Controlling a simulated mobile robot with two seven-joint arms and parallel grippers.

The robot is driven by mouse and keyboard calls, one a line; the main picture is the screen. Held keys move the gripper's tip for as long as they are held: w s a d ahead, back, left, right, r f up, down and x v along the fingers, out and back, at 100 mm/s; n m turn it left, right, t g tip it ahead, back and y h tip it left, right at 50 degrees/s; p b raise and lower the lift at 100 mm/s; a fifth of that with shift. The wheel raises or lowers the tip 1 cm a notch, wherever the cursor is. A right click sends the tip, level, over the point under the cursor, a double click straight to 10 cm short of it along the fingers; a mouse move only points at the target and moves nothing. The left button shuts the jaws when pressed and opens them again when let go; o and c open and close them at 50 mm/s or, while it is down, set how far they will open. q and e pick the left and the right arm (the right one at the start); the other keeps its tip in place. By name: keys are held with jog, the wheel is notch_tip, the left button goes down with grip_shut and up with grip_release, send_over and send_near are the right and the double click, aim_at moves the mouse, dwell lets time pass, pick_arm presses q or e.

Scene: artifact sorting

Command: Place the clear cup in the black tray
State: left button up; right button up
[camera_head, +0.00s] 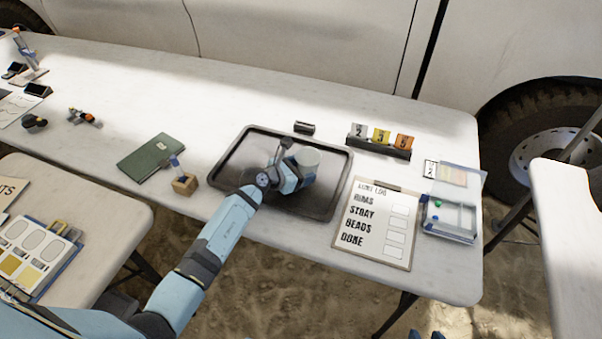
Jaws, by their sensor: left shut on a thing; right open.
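The clear cup (310,158) is a pale, see-through cup. It is over the right middle part of the black tray (335,190), a shallow rectangular tray with a raised rim on the long white table. My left gripper (297,163) is shut on the cup from its left side and hides part of it. I cannot tell whether the cup's base touches the tray floor. My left arm reaches in from the lower left across the tray's front edge. My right gripper is not in view; only small blue parts show at the bottom edge.
A small black object (304,127) is at the tray's back rim. Numbered cards in a black holder (378,147) stand to the right. A clipboard (375,222) and a clear bead box (448,219) lie right of the tray. A green book (152,157) and wooden block (185,185) are left.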

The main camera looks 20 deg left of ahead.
pick_arm(q)
jog(key=shift+f, duration=0.35)
jog(key=shift+f, duration=0.1)
jog(key=o, duration=0.9)
